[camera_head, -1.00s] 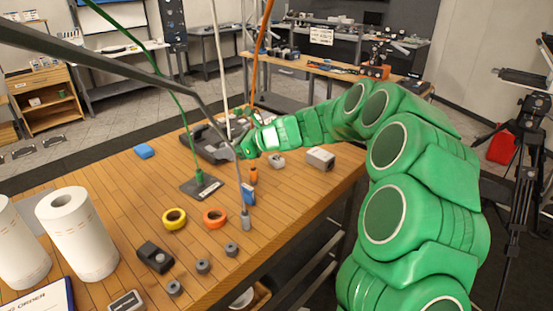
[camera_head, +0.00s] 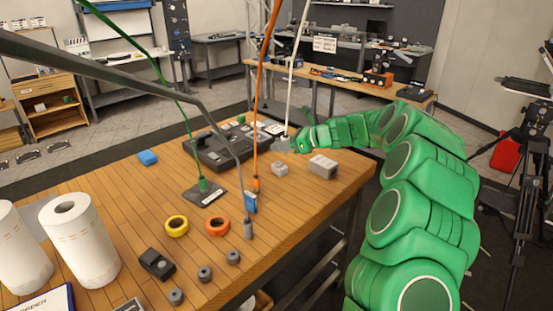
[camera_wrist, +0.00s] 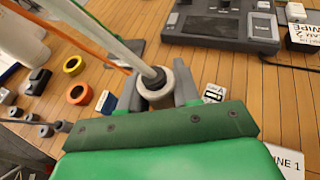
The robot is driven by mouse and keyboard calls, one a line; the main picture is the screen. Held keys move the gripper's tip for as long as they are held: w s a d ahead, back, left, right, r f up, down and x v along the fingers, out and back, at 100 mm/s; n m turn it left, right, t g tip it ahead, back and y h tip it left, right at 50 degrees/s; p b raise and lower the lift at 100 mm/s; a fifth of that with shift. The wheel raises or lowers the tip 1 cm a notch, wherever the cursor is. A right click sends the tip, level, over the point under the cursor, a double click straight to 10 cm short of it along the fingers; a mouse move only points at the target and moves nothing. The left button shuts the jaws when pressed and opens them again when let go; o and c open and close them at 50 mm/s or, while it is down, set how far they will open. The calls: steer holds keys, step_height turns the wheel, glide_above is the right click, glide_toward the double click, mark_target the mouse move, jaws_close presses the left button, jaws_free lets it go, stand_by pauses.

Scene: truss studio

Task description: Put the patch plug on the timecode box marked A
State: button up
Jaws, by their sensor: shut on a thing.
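My gripper (camera_head: 291,146) is at the far right part of the table, beside the black console. In the wrist view my gripper (camera_wrist: 157,88) is shut on a pale round plug (camera_wrist: 155,90) with a white cable (camera_wrist: 110,40) rising from it. The white cable also shows in the head view (camera_head: 298,65). A small box with a white label that seems to read A (camera_wrist: 213,93) sits just right of the right finger, partly hidden by my gripper. Two small grey boxes, one smaller (camera_head: 279,169) and one larger (camera_head: 322,166), stand in front of my gripper in the head view; their marks are unreadable there.
A black console (camera_head: 222,150) lies at the back. An orange cable (camera_head: 259,115) and a green cable (camera_head: 180,90) hang over the table. Yellow (camera_head: 177,226) and orange (camera_head: 217,226) rings, a blue block (camera_head: 148,158) and paper rolls (camera_head: 80,240) are nearer or left.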

steer(key=w+f, duration=0.3)
steer(key=w, duration=0.3)
glide_above(276, 164)
steer(key=shift+s+f, duration=0.15)
steer(key=shift+f, duration=4)
steer(key=shift+f, duration=0.15)
steer(key=o, duration=1)
steer(key=shift+o, duration=0.2)
